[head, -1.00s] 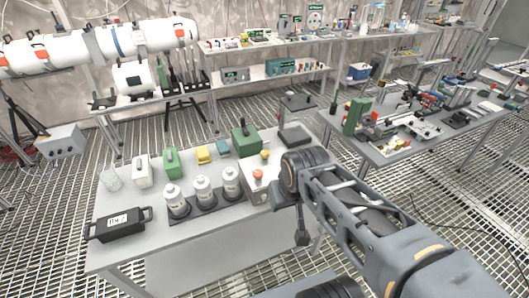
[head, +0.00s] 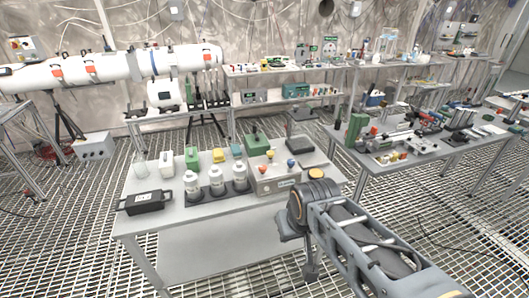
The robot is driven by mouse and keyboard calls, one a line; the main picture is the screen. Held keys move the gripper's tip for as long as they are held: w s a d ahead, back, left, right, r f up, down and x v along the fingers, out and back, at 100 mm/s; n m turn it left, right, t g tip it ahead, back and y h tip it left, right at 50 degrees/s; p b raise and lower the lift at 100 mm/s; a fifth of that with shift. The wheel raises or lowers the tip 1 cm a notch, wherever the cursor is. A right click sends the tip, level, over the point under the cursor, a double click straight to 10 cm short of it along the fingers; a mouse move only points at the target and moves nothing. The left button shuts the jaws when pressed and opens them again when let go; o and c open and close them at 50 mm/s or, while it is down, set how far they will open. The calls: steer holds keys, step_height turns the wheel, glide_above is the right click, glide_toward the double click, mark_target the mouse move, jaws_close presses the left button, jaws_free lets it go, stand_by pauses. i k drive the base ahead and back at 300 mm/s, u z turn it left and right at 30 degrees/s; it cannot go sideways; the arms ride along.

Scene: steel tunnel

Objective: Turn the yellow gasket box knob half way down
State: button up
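A pale box (head: 276,184) with several small coloured knobs stands at the right end of the near grey table. A separate small yellow box (head: 218,156) stands at the back of the same table. My gripper (head: 308,268) hangs at the end of my arm, right of the table and nearer than the knob box, apart from it. Its fingers are too small and dark to read.
The near table (head: 190,222) also bears white bottles (head: 216,181) in a dark rack, a black case (head: 142,202) and green boxes (head: 257,143). A second table (head: 385,170), crowded with tools, stands to the right. Open grating floor lies between the tables and in front.

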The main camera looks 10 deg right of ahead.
mark_target(270, 154)
steer(key=u, duration=0.3)
steer(key=i, duration=1.05)
steer(key=z, duration=0.4)
